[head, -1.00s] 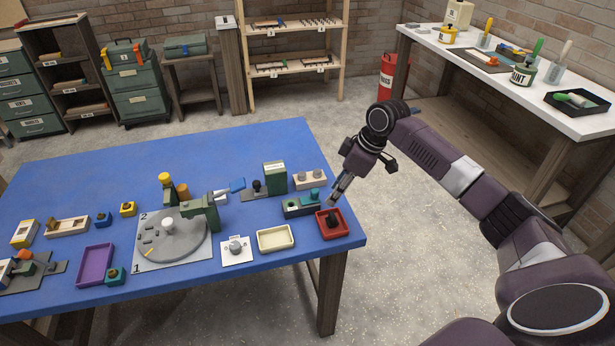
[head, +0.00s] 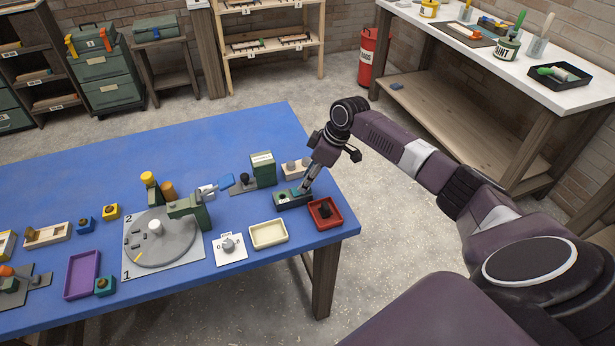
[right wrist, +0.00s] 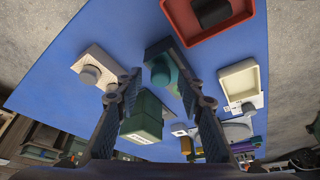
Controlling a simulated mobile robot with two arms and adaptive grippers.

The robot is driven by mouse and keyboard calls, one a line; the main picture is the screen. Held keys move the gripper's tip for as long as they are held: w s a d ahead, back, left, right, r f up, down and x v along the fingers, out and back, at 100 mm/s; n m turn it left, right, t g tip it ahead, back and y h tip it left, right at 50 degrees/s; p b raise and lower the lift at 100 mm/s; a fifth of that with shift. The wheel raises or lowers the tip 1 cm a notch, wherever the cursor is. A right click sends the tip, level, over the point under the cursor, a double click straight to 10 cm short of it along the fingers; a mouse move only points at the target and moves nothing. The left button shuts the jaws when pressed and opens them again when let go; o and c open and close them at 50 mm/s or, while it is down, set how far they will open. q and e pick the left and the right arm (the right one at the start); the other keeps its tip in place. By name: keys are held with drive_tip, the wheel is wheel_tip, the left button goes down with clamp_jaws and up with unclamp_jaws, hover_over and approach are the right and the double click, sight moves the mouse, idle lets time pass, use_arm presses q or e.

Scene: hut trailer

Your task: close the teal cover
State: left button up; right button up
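A small teal cover (head: 303,190) shows at the right end of a dark green holder (head: 289,201) near the right edge of the blue table. In the right wrist view, the teal piece (right wrist: 161,73) has a rounded knob shape and appears between my fingers. My right gripper (head: 306,187) points down at it from above; it also shows in the right wrist view (right wrist: 164,80). Its fingers are apart, with nothing clearly gripped; I cannot tell whether they touch the cover. My arm partly hides the cover in the head view. My left gripper is out of view.
A red tray (head: 338,222) with a black knob and a cream tray (head: 268,234) stand close in front. A pale block with knobs (head: 287,169) and a green box (head: 263,169) stand behind. A turntable (head: 160,240) is to the left.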

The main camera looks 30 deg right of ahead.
drive_tip(key=shift+c, duration=0.7)
drive_tip(key=c, duration=0.8)
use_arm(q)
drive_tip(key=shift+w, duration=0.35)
use_arm(e)
clamp_jaws()
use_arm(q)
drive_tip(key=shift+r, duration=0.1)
use_arm(e)
drive_tip(key=shift+r, duration=0.1)
drive_tip(key=a+p, duration=0.1)
drive_tip(key=a, duration=0.1)
drive_tip(key=w+a+p, duration=0.1)
drive_tip(key=a, duration=0.2)
drive_tip(key=shift+w+a, duration=0.1)
drive_tip(key=shift+a, duration=0.2)
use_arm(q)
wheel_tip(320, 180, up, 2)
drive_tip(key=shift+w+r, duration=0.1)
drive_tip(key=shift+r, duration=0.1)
